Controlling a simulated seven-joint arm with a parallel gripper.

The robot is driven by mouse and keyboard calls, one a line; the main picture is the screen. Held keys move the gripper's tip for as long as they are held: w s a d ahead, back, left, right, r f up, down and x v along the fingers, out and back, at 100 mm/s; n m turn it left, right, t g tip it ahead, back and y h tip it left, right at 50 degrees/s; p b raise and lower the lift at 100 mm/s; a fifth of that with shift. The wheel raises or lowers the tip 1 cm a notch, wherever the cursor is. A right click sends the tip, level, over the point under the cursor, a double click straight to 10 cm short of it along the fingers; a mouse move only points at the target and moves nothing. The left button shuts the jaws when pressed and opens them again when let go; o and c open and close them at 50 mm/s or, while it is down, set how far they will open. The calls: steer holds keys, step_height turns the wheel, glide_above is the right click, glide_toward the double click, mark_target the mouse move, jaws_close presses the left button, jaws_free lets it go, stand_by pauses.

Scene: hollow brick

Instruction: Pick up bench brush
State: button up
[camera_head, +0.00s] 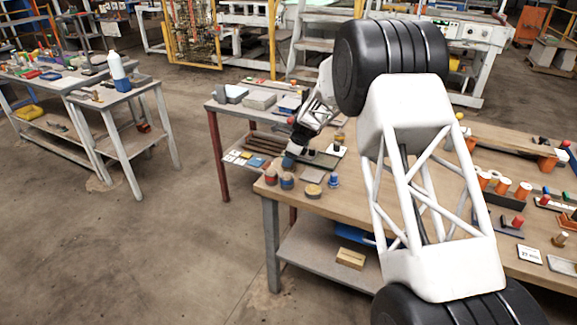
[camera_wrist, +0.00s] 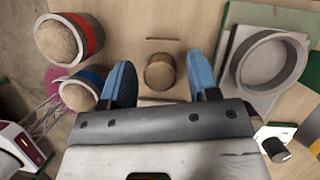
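I cannot make out a bench brush for certain in either view. My gripper (camera_wrist: 161,80) is open in the wrist view, with its two blue fingertips apart. A small round brown cylinder (camera_wrist: 160,72) shows in the gap between them; I see no finger touching it. In the head view my gripper (camera_head: 290,160) is over the left end of the wooden bench (camera_head: 375,165), partly hidden by my own arm.
Left of the fingers are a red-banded round piece (camera_wrist: 70,38) and a blue-banded one (camera_wrist: 82,92), both with rough beige tops. A grey ring (camera_wrist: 272,60) lies to the right. A side table (camera_head: 225,105) adjoins the bench. Open floor lies left.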

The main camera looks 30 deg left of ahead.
steer(key=c, duration=0.9)
steer(key=shift+o, duration=0.2)
steer(key=shift+r, duration=0.15)
steer(key=shift+r, duration=0.55)
steer(key=shift+s+f, duration=0.1)
steer(key=shift+s, duration=0.25)
steer(key=s, duration=0.1)
steer(key=s+r, duration=0.1)
steer(key=s, duration=0.1)
steer(key=shift+s+r, duration=0.15)
step_height(320, 180, up, 12)
steer(key=shift+r, duration=0.25)
